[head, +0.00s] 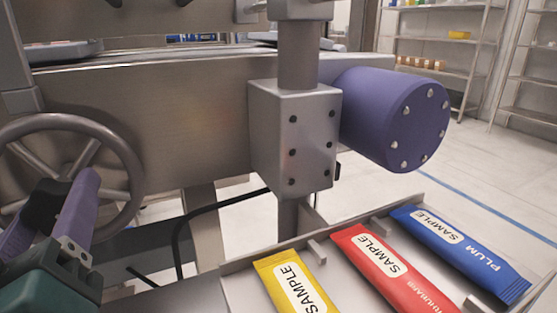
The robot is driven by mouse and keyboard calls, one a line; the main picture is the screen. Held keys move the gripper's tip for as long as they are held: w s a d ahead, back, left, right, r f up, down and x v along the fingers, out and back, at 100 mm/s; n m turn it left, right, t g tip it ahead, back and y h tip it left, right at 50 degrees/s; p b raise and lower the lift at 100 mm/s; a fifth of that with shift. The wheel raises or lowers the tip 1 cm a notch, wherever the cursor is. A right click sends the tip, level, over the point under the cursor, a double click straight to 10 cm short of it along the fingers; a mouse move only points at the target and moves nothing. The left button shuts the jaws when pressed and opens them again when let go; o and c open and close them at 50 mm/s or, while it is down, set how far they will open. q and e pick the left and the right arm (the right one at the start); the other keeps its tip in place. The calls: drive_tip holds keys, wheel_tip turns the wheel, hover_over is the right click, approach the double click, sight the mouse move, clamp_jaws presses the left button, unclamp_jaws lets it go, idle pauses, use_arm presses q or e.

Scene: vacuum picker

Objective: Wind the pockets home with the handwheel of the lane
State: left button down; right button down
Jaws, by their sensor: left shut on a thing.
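The handwheel (133,170) is a grey spoked wheel at the left of the head view, upright on the side of a steel machine frame. My left gripper (48,208), with purple fingers and a dark green body, is at the lower left, in front of the wheel's lower part. It is shut on the handwheel, apparently at a dark handle between the fingers. The fingers partly hide the grip and the wheel's lower left rim. My right gripper is not in view.
A grey tray (240,268) in front holds yellow (275,270), red (365,285) and blue (425,230) SAMPLE sachets. A purple cylinder (365,115) juts out right of a bolted grey block (268,140). A black cable hangs below the frame. Shelves stand behind; floor at right is clear.

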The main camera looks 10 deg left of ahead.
use_arm(q)
drive_tip(key=n+p, duration=0.1)
drive_tip(key=n, duration=0.1)
drive_tip(key=shift+r+n+p, duration=0.1)
drive_tip(key=shift+n+p, duration=0.3)
drive_tip(key=n+p, duration=0.1)
drive_tip(key=n, duration=0.1)
drive_tip(key=shift+n, duration=0.3)
drive_tip(key=n, duration=0.2)
drive_tip(key=shift+n+p, duration=0.35)
drive_tip(key=shift+n, duration=0.05)
drive_tip(key=n, duration=0.3)
drive_tip(key=shift+n, duration=0.3)
drive_tip(key=n, duration=0.3)
drive_tip(key=shift+f+n, duration=0.2)
drive_tip(key=shift+n, duration=0.1)
drive_tip(key=n, duration=0.3)
drive_tip(key=shift+n+b, duration=0.35)
drive_tip(key=shift+n, duration=0.05)
drive_tip(key=n+b, duration=0.1)
drive_tip(key=n, duration=0.2)
drive_tip(key=shift+n+b, duration=0.65)
drive_tip(key=shift+n, duration=1.55)
